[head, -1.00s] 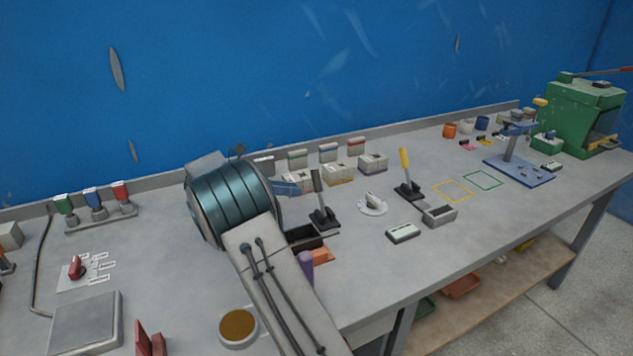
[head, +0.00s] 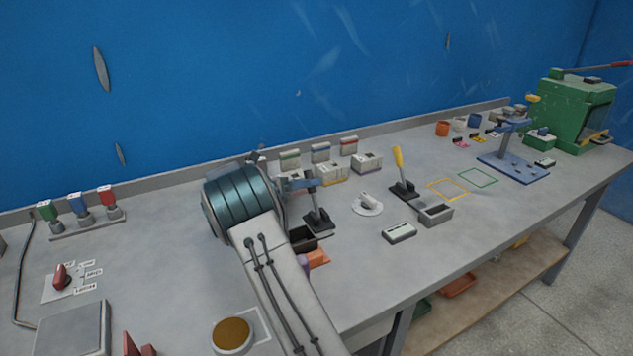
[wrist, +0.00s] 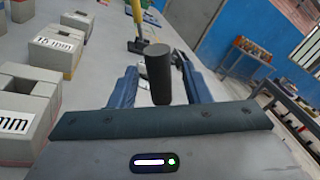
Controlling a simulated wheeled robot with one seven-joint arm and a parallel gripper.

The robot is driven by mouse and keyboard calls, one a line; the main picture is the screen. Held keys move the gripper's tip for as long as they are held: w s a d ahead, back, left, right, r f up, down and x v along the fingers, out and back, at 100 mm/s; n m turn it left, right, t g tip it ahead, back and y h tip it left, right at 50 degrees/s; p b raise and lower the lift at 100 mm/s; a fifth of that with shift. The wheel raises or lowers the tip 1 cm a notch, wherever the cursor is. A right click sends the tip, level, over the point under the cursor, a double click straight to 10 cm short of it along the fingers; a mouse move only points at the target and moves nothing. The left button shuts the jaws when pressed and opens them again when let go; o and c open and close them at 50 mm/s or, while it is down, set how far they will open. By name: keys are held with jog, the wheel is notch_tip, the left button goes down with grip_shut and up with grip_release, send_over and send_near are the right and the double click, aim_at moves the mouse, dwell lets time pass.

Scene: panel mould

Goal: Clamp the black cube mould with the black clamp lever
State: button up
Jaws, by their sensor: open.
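The black clamp lever (head: 317,212) stands up from its black base beside the black cube mould (head: 302,236), which is partly hidden by my arm. In the wrist view the lever's dark round handle (wrist: 158,75) stands between my two blue fingers. My gripper (head: 302,184) is open at the lever's upper end, one finger on each side. In the wrist view my gripper (wrist: 161,80) shows a gap on both sides of the handle, though contact is hard to judge. The fingers hide the lever's top in the head view.
A yellow-handled clamp (head: 401,172) with a grey mould (head: 436,214) stands to the right. A white round dial (head: 367,204) lies between the clamps. Labelled blocks (head: 330,172) stand behind the lever. An orange piece (head: 319,258) lies in front of the black mould.

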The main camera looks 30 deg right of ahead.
jog(key=shift+s+d, duration=0.25)
jog(key=shift+d, duration=1)
grip_shut()
